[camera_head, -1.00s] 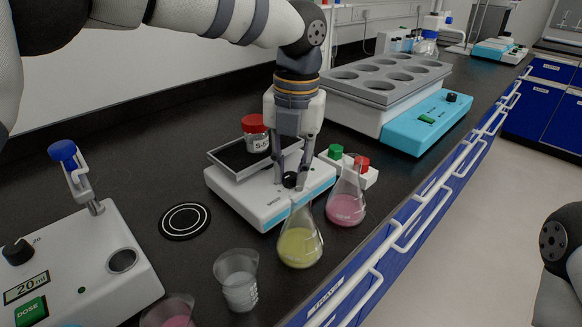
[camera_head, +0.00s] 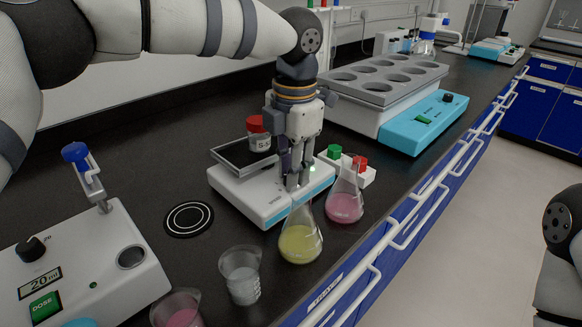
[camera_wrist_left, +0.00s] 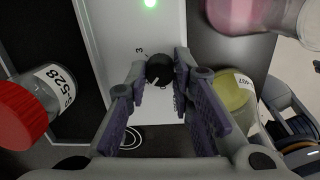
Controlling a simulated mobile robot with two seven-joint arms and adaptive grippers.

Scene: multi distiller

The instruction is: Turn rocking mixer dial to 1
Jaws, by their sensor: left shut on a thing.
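The rocking mixer (camera_head: 258,208) is a white box with a blue lower edge and a dark tilted tray (camera_head: 232,157) on top. Its dial (camera_wrist_left: 158,70) is a small black knob with a white pointer line, on the white top panel in the left wrist view. A green light (camera_wrist_left: 150,3) glows on the panel. My left gripper (camera_head: 293,182) points down over the mixer's front, shut on the dial, its fingers (camera_wrist_left: 160,72) on either side. The fingers hide the dial in the head view. My right gripper is out of frame.
A red-capped jar (camera_head: 258,134) sits on the mixer tray. A yellow-liquid flask (camera_head: 300,243) and a pink-liquid flask (camera_head: 345,206) stand close by the gripper. A beaker (camera_head: 241,276) and a dispenser (camera_head: 75,268) are at front left. A water bath (camera_head: 420,125) stands behind.

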